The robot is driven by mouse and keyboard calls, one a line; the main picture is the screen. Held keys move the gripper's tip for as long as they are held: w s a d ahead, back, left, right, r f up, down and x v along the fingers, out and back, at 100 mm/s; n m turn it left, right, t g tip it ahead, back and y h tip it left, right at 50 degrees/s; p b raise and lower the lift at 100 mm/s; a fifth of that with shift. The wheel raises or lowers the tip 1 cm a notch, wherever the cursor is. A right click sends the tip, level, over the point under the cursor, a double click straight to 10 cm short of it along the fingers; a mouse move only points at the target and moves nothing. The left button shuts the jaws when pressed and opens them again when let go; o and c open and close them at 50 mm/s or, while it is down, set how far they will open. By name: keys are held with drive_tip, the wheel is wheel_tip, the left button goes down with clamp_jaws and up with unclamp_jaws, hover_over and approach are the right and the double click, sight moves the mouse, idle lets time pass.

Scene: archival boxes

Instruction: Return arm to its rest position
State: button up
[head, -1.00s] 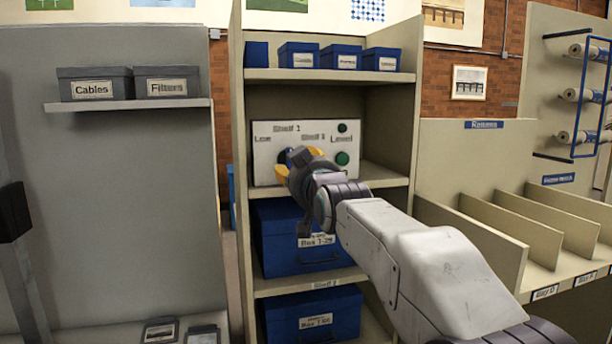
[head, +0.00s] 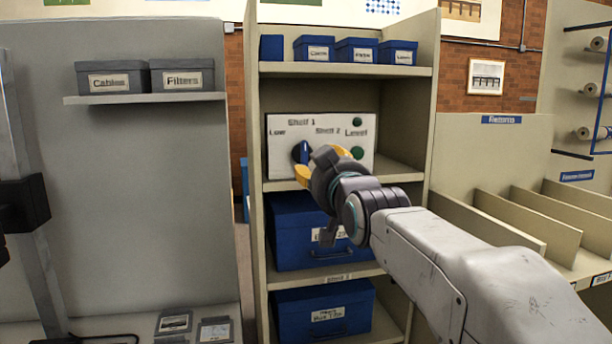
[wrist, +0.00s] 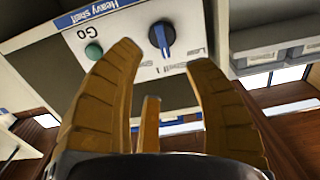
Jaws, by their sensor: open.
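My gripper (head: 322,166) is in front of the shelf unit, just below and before the white control panel (head: 278,159). Its yellow fingers are spread with nothing between them, as the wrist view (wrist: 165,85) shows. The panel has a dark knob with a blue pointer (head: 301,152) at its left and two green buttons at its right, partly behind my gripper. In the wrist view the panel appears upside down, with the knob (wrist: 162,37) beyond the fingers and apart from them, and a green button (wrist: 94,50) at the left finger.
Large blue boxes (head: 290,240) (head: 322,312) sit on the lower shelves, and small blue boxes (head: 314,48) above. Grey boxes (head: 110,76) stand on a left wall shelf (head: 145,98). Slotted dividers (head: 500,225) stand at the right, near my arm.

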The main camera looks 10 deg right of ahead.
drive_tip(key=s+f+g+p, duration=0.4)
drive_tip(key=s+p, duration=0.3)
drive_tip(key=s, duration=0.4)
drive_tip(key=s+f+g+p, duration=0.3)
drive_tip(key=s+g+p, duration=0.2)
drive_tip(key=s+p, duration=0.3)
drive_tip(key=s+f+g+p, duration=0.4)
drive_tip(key=s+p, duration=0.4)
drive_tip(key=s, duration=0.6)
drive_tip(key=shift+a+f+g, duration=0.15)
drive_tip(key=shift+f+g, duration=0.2)
drive_tip(key=shift+g, duration=0.45)
